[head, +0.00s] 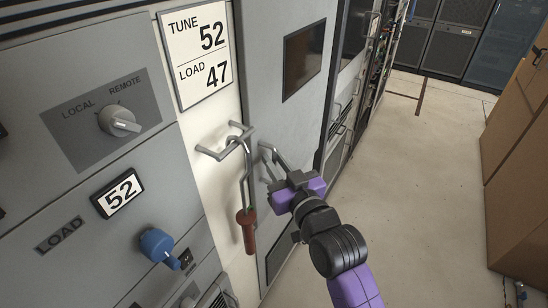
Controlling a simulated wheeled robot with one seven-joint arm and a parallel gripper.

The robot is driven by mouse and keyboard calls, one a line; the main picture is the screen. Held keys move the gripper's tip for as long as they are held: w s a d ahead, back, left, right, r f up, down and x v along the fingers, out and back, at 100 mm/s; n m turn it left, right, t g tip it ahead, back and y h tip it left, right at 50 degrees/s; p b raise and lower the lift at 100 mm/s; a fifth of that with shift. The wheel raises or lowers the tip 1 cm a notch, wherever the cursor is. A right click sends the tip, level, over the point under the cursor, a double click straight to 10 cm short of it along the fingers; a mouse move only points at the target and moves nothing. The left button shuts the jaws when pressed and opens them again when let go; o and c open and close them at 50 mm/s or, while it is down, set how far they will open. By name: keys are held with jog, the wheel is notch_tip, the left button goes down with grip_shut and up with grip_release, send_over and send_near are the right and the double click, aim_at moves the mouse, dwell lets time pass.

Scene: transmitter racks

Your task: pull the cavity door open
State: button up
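The cavity door (284,110) is a tall grey panel with a dark window (304,60) in its upper part. It appears shut, flush with the cabinet front. My gripper (270,168) reaches in from the lower right, close to the door's left side. Grey bars at its tip seem to include a door handle, but handle and fingers are hard to tell apart. I cannot tell whether the fingers are around the handle or touching it. A metal hook rod with a red-brown grip (247,230) hangs from a bracket (222,153) just left of my gripper.
Left of the door is a grey control panel with a LOCAL/REMOTE knob (119,121), a blue LOAD knob (160,246) and a TUNE 52, LOAD 47 card (196,50). Clear floor (430,190) lies to the right, bounded by brown boxes (525,165). More racks stand behind.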

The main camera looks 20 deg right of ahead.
jog(key=shift+w, duration=0.3)
grip_shut()
dwell(1.3)
